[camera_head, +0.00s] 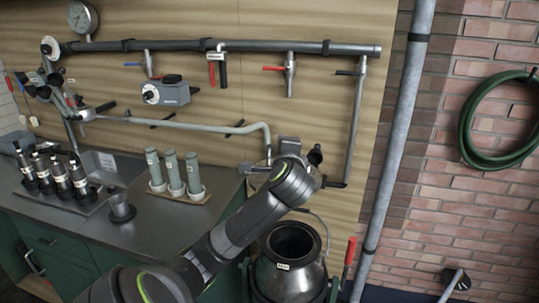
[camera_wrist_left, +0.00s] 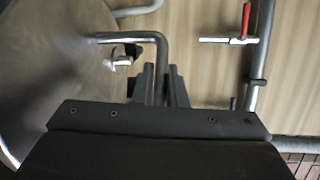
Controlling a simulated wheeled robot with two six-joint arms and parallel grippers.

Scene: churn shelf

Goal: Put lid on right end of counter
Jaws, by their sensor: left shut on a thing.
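My left arm comes up from the bottom of the head view, and its gripper (camera_head: 300,158) is above and behind the open churn, partly hidden by the wrist. In the left wrist view my gripper (camera_wrist_left: 160,85) is shut on the bent metal handle (camera_wrist_left: 162,52) of a large round grey disc, the lid (camera_wrist_left: 45,85). The lid is at the left, cut off by the frame edge. In the head view it is mostly hidden by my arm. The grey counter (camera_head: 135,225) is to the left, and my arm covers part of its right end. My right gripper is not in view.
The churn (camera_head: 290,270) stands open right of the counter. A rack of grey cylinders (camera_head: 178,196), a small dark funnel-like item (camera_head: 121,208) and several dark bottles (camera_head: 60,178) stand on the counter. Clear surface shows at the counter's front right. Pipes (camera_head: 230,47) run along the wall.

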